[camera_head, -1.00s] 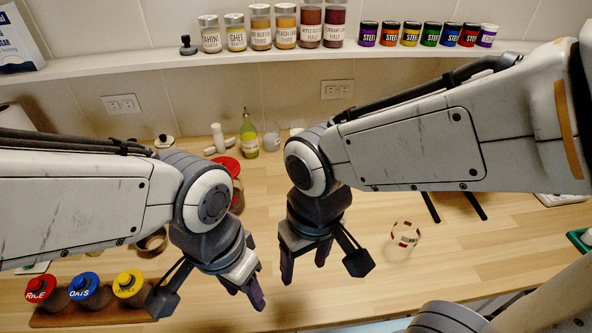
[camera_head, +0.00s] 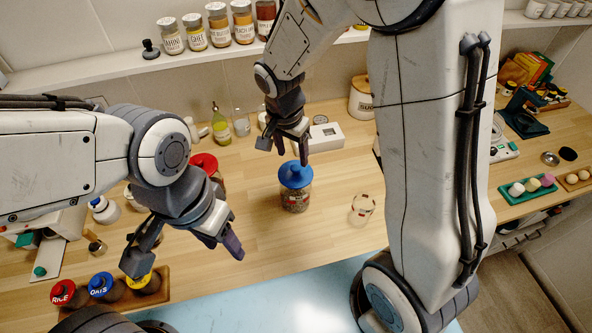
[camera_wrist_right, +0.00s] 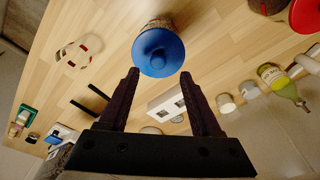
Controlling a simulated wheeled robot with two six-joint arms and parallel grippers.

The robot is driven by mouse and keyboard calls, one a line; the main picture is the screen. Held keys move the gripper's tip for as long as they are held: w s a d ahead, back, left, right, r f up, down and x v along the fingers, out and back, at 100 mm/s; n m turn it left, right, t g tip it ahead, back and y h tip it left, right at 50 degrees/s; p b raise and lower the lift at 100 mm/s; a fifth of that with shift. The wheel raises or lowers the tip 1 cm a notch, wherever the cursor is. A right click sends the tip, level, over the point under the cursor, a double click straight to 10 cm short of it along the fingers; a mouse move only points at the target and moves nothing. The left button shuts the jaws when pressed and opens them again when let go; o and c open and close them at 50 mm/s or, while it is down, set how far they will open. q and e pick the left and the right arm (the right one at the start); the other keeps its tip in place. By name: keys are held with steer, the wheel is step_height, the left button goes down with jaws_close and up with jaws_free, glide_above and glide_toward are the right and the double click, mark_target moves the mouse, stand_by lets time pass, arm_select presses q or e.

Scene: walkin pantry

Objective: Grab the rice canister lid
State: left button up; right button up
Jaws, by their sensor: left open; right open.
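A jar with a red lid lettered RICE (camera_head: 62,292) stands at the lower left, beside a blue lid lettered OATS (camera_head: 100,285) and a yellow lid (camera_head: 139,275). A clear canister (camera_head: 295,200) with a knobbed blue lid (camera_head: 296,174) stands mid-counter; its label is unreadable. My right gripper (camera_head: 285,150) is open and empty just behind and above that blue lid; in the right wrist view the blue lid (camera_wrist_right: 158,52) lies ahead of the open fingers. My left gripper (camera_head: 186,250) is open and empty, to the right of the RICE lid.
A red-lidded container (camera_head: 205,163) is partly behind my left arm. A clear glass with red marks (camera_head: 362,209) stands right of the blue-lidded canister. A white box (camera_head: 325,137) and a green-yellow bottle (camera_head: 221,128) are behind. Counter around the canister is mostly clear.

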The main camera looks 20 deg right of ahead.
mark_target(296, 167)
steer(key=shift+d+f+p, duration=0.15)
steer(key=shift+f+p, duration=0.2)
steer(key=shift+f, duration=0.05)
steer(key=f, duration=0.2)
steer(key=f+p, duration=0.1)
steer(key=shift+w+d+f, duration=0.1)
steer(key=shift+d+f, duration=0.1)
steer(key=shift+d, duration=0.05)
steer(key=shift+f, duration=0.35)
jaws_close()
